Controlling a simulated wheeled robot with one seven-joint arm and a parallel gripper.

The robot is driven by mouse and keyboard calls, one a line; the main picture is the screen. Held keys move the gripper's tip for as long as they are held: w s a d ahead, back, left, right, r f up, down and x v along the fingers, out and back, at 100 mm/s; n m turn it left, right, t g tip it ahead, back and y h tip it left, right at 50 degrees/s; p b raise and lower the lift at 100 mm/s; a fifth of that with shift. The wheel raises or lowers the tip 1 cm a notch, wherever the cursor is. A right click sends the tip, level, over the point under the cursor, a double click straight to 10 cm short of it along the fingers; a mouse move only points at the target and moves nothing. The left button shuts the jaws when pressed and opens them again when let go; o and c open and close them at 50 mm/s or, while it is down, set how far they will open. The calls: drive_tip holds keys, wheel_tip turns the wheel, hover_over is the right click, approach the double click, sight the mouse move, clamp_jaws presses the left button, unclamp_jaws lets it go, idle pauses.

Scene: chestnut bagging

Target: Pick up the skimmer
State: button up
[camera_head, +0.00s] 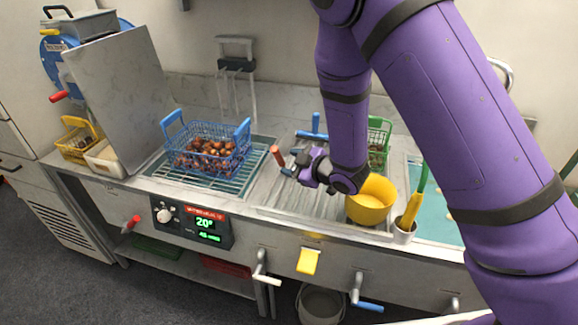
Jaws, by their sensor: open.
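I cannot make out a skimmer for certain. My gripper (291,165) is open over the middle of the metal counter, pointing left. A red-handled piece (276,156) shows right beside its fingertips; whether they touch it I cannot tell. My arm hides part of the counter behind it.
A blue wire basket of chestnuts (209,148) stands on a rack to the left. A yellow bowl (370,203) and a green basket (379,132) are close to my forearm. A tilted grey panel (120,95) stands far left. Levers (262,268) stick out in front.

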sight(283, 161)
drive_tip(key=shift+x, duration=2.65)
clamp_jaws()
